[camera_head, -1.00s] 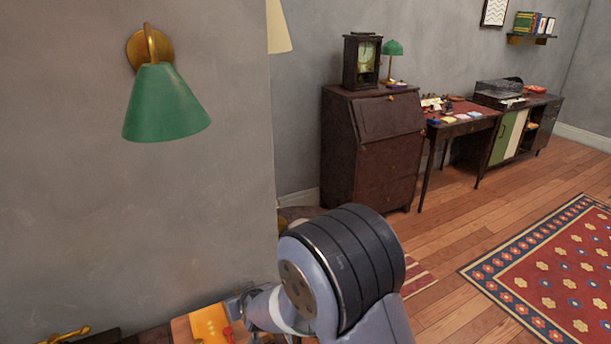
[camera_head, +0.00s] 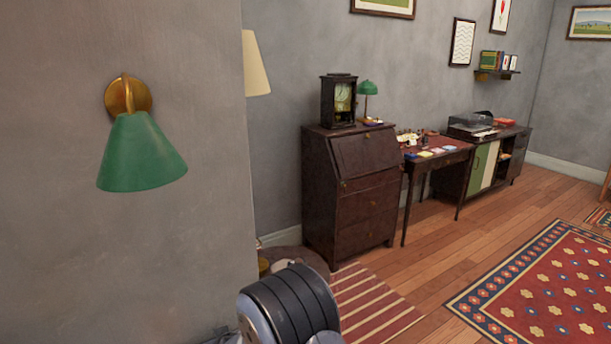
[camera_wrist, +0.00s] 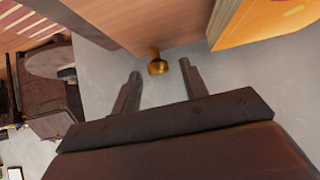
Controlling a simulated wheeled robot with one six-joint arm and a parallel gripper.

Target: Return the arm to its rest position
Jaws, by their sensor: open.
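My gripper (camera_wrist: 161,88) shows in the wrist view with its two dark fingers apart and nothing between them. A small brass knob (camera_wrist: 157,66) on a wooden front lies just beyond the fingertips in the picture; I cannot tell how far off it is. In the head view only a rounded dark and grey joint of my arm (camera_head: 289,305) shows at the bottom edge, and the gripper is out of that view.
A grey wall with a green lamp (camera_head: 142,155) fills the left. A dark bureau (camera_head: 350,200) with a clock (camera_head: 338,100), a desk (camera_head: 437,160) and a low cabinet (camera_head: 497,160) line the back wall. Wooden floor and a red rug (camera_head: 545,285) lie clear at right.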

